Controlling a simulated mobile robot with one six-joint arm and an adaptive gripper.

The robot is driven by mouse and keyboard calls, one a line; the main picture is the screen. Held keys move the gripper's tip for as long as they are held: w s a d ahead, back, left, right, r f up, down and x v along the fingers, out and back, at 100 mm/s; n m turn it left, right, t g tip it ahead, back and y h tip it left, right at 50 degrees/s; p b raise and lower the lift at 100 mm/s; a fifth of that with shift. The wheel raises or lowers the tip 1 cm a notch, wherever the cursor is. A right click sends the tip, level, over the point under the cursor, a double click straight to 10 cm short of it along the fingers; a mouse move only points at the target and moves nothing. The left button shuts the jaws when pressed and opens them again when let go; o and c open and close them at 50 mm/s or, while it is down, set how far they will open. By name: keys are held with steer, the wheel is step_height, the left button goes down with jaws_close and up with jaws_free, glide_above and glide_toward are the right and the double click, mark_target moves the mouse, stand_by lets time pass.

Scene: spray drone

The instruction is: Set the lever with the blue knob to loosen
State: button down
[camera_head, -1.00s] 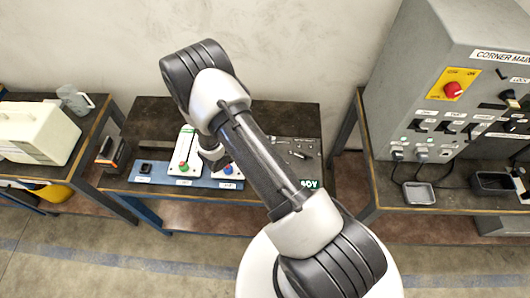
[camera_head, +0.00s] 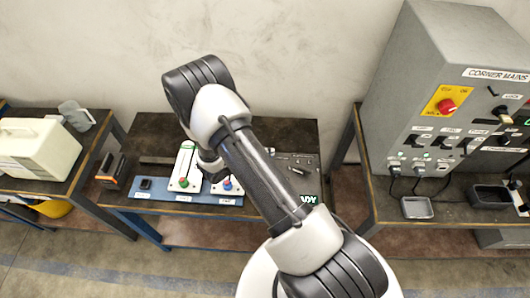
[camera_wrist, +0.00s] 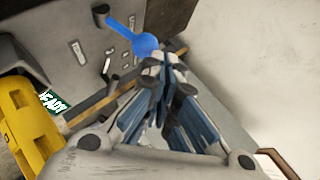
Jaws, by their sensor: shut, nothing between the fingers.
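The blue knob (camera_head: 227,184) stands on a white lever base on the bench in the head view. In the wrist view a round blue knob on a blue stem (camera_wrist: 143,45) shows just beyond my fingertips. My gripper (camera_wrist: 163,68) is shut and empty, its tips close to the blue knob; I cannot tell whether they touch. In the head view my gripper (camera_head: 209,168) is partly hidden by my arm, just up and left of the knob. The lever's labels are too small to read.
A second white lever unit with a green and red knob (camera_head: 184,182) stands left of the blue one. A lit ready sign (camera_head: 308,198) is at right. A grey mains cabinet (camera_head: 440,90) stands far right. A yellow object (camera_wrist: 28,120) shows in the wrist view.

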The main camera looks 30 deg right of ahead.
steer(key=p+v, duration=0.3)
steer(key=v, duration=1.1)
steer(key=shift+w+d+r, duration=0.15)
steer(key=shift+w+r, duration=0.05)
steer(key=shift+r, duration=0.1)
steer(key=shift+r, duration=0.1)
steer(key=s+d+r+m+g+y+b, duration=0.15)
steer(key=s+r+m+b, duration=0.25)
steer(key=r+m, duration=0.55)
steer(key=s+r+m+g+y+b, duration=0.1)
steer(key=s+r+m+y+b, duration=0.3)
steer(key=m, duration=1)
steer(key=s+a+r+m+t+y+b, duration=0.2)
steer(key=s+m, duration=0.4)
steer(key=m, duration=0.4)
steer(key=s+a+r+m+t+y+b, duration=0.2)
steer(key=s+m, duration=0.4)
steer(key=m, duration=0.4)
steer(key=a+y+b, duration=0.1)
steer(key=a, duration=0.1)
steer(key=shift+s+a+m+b, duration=0.25)
steer(key=shift+a+m+b, duration=0.1)
steer(key=shift+b, duration=0.05)
